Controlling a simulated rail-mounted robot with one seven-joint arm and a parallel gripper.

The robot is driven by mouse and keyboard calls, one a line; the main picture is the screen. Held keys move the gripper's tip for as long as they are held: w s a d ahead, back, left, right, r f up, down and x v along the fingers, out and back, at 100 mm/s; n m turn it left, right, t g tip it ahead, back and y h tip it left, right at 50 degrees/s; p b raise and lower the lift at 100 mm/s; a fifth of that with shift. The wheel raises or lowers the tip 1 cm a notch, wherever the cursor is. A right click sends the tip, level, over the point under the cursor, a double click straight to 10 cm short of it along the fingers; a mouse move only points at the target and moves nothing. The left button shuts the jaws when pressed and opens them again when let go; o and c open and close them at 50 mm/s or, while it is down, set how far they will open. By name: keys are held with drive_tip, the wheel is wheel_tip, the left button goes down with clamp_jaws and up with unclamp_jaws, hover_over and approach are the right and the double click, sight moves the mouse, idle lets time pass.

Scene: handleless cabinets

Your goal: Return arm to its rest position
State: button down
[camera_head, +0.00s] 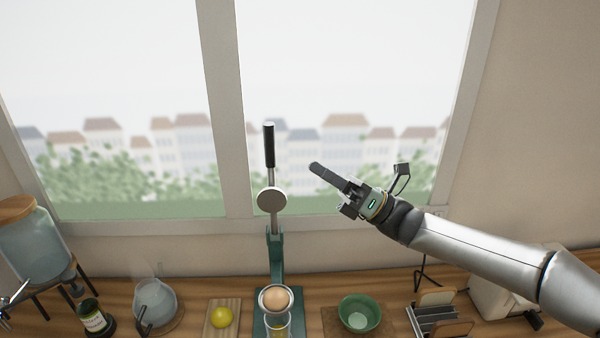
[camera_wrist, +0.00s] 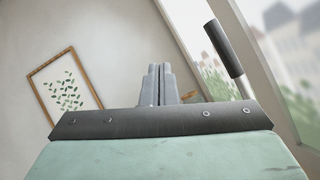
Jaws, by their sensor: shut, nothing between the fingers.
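My gripper (camera_head: 316,167) is in the air in front of the window, right of the upright lever of a green press (camera_head: 275,258). Its fingers are together and hold nothing, pointing up and left in the head view. The closed fingers (camera_wrist: 157,84) also show in the wrist view. My arm reaches in from the right edge. The lever's black handle (camera_head: 269,146) stands apart from the fingers; the handle also shows at the right of the wrist view (camera_wrist: 224,48).
Air around the gripper is clear.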

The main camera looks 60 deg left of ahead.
drive_tip(key=shift+w+d, duration=0.4)
drive_tip(key=shift+d, duration=0.45)
drive_tip(key=s+d+f+n+t+h, duration=0.4)
drive_tip(key=d+f+n+h, duration=0.15)
drive_tip(key=f, duration=0.45)
drive_tip(key=w+d+f+n+t+h, duration=0.25)
drive_tip(key=d+f, duration=0.25)
drive_tip(key=d, duration=0.3)
drive_tip(key=w+d+f+n+t+h, duration=0.1)
drive_tip(key=w+d+f+t+h, duration=0.15)
drive_tip(key=d+f+t, duration=0.4)
drive_tip(key=s+d+n+t+h, duration=0.2)
drive_tip(key=d+n+h, duration=0.1)
drive_tip(key=d, duration=1.5)
drive_tip(key=s+d+n+t+h, duration=0.2)
drive_tip(key=s+d+h, duration=0.1)
drive_tip(key=d, duration=1.5)
drive_tip(key=shift+f+n+h+b, duration=0.25)
drive_tip(key=shift+n+h+b, duration=0.15)
drive_tip(key=shift+h, duration=0.15)
